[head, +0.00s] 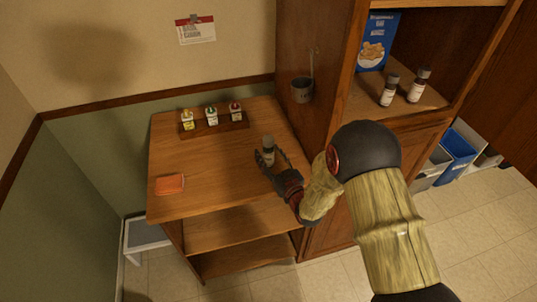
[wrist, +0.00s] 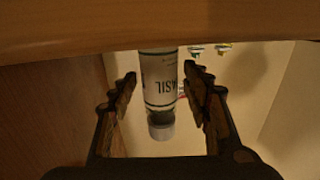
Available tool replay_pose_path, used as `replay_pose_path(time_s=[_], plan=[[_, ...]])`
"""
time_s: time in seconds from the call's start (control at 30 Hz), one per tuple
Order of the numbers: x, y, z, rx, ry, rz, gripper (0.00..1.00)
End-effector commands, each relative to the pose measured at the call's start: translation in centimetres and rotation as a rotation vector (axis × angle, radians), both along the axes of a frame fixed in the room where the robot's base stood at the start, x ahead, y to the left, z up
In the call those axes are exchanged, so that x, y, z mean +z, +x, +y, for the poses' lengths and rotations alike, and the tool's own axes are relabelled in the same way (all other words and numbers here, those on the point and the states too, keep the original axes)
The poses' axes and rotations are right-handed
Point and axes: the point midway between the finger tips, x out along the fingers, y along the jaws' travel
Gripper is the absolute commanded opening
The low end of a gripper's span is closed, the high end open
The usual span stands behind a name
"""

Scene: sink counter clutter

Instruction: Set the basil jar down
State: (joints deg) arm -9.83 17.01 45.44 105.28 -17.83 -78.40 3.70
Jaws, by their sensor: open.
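The basil jar (head: 268,146) stands upright on the wooden tabletop (head: 215,165), near its right side. In the wrist view, which shows the scene upside down, the jar (wrist: 160,85) has a white label reading "ASIL" and a pale grey cap. Its base meets the wooden surface (wrist: 80,30). My gripper (head: 271,160) is open, with one finger on each side of the jar. In the wrist view a gap shows between each finger and the glass. The jar's lower part is partly hidden by my gripper in the head view.
A wooden rack (head: 240,124) with several small bottles sits at the table's back. An orange sponge-like block (head: 170,184) lies at the left front. The middle of the tabletop is clear.

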Motion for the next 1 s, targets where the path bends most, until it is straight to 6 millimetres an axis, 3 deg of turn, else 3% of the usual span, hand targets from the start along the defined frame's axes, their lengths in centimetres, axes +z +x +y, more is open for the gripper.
replay_pose_path(time_s=[0.3,0.53,0.7,1.0], plan=[[-0.1,-5.8,-3.1,-0.004,-0.001,0.005,0.48],[-0.1,-9.1,-4.8,-0.002,-0.001,0.003,0.48],[0.0,-10.2,-5.3,-0.002,0.000,0.001,0.48],[-0.1,-10.4,-5.4,-0.001,0.000,0.001,0.48]])
